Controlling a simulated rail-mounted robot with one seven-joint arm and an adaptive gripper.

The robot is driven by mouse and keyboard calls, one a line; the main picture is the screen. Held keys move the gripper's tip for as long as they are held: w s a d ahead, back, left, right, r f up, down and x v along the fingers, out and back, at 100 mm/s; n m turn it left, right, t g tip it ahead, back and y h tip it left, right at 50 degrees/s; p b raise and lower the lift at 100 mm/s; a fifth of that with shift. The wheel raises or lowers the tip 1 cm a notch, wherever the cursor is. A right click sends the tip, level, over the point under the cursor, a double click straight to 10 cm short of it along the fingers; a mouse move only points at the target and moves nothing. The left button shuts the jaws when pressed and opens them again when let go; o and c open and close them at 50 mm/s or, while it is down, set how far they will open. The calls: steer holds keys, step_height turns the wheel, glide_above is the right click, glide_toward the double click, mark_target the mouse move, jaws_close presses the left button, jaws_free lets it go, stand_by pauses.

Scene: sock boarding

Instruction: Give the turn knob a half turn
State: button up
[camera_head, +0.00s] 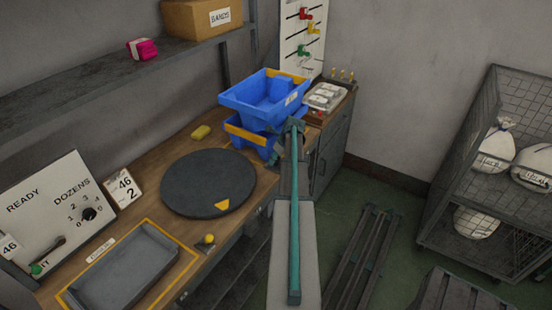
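A black dial knob (89,213) sits on the white upright board (50,190) at the left, under the word DOZENS. The numbers around it are small. A yellow ball knob (208,239) stands at the bench's front edge, below the dark round turntable (205,185). The turntable bears a yellow triangle mark (222,205) on its near side. I cannot tell which of these is the turn knob. My gripper (279,156) appears at the far end of my arm, by the blue bins, apart from both knobs. Its fingers are too small and covered to read.
Blue stacked bins (264,98) stand at the back of the bench (180,150). A grey tray (125,270) with a yellow border lies front left. A lever (50,255) is on the board. A wire cage cart (500,170) with white sacks stands right. A shelf (90,85) overhangs the bench.

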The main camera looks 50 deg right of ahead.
steer(key=c, duration=0.5)
steer(key=shift+c, duration=0.2)
steer(key=shift+d+n, duration=0.1)
steer(key=shift+n, duration=0.2)
steer(key=n+y, duration=0.1)
steer(key=n, duration=0.2)
steer(key=shift+w+d, duration=0.1)
steer(key=shift+n+y+b, duration=0.3)
steer(key=shift+n+y, duration=0.4)
steer(key=shift+n, duration=0.6)
steer(key=o, duration=1.2)
steer(key=shift+c, duration=0.2)
